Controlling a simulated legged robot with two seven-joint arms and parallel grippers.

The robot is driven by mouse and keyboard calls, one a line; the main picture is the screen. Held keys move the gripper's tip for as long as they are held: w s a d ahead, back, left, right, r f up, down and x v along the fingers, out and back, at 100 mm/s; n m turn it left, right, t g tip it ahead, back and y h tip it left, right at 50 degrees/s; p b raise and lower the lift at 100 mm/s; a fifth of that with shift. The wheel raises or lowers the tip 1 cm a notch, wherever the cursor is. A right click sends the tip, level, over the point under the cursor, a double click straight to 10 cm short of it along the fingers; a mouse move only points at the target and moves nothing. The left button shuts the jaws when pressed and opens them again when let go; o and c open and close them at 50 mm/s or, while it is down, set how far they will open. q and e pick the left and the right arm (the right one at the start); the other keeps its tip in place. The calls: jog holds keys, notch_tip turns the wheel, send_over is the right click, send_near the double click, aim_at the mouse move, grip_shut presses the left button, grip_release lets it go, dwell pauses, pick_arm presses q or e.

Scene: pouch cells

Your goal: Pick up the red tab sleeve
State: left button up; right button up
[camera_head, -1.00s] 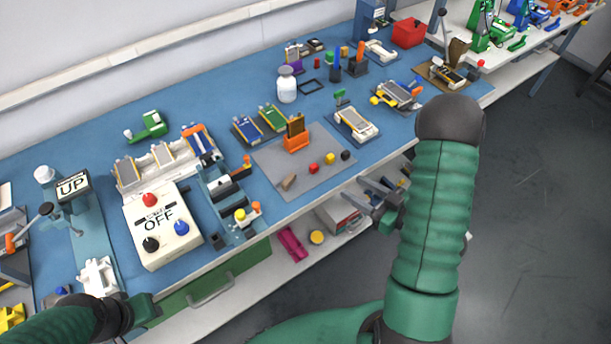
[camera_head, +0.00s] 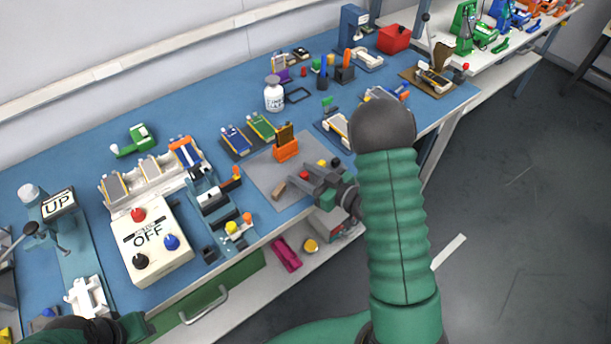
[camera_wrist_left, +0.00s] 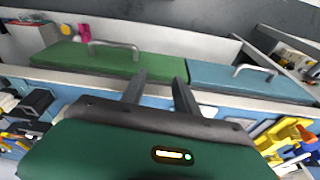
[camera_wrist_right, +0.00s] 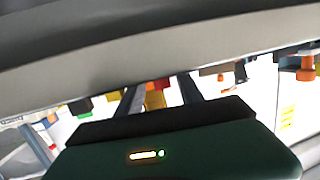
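The small red tab sleeve (camera_head: 304,174) lies on the grey mat (camera_head: 259,174), beside a yellow piece (camera_head: 321,163) and a black piece (camera_head: 335,162). My right gripper (camera_head: 308,186) is over the mat's front right part, close to the red sleeve in the picture; I cannot tell its height or any contact. Its fingers are apart in the right wrist view (camera_wrist_right: 162,97), with yellow and orange shapes showing beyond them. My left gripper (camera_wrist_left: 158,92) is open and empty in the left wrist view, near the bench's front edge.
A brown piece (camera_head: 279,190) and an orange stand (camera_head: 286,149) are on the mat. A white OFF box (camera_head: 149,244) and a blue fixture (camera_head: 212,200) stand to the left. The bench's front edge is close.

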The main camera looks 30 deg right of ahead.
aim_at(304, 173)
jog(key=shift+a+r, duration=0.1)
jog(key=shift+a, duration=0.3)
jog(key=c, duration=0.5)
jog(key=shift+d, duration=0.1)
grip_shut()
pick_arm(q)
jog(key=shift+a, duration=0.15)
pick_arm(e)
jog(key=shift+d, duration=0.3)
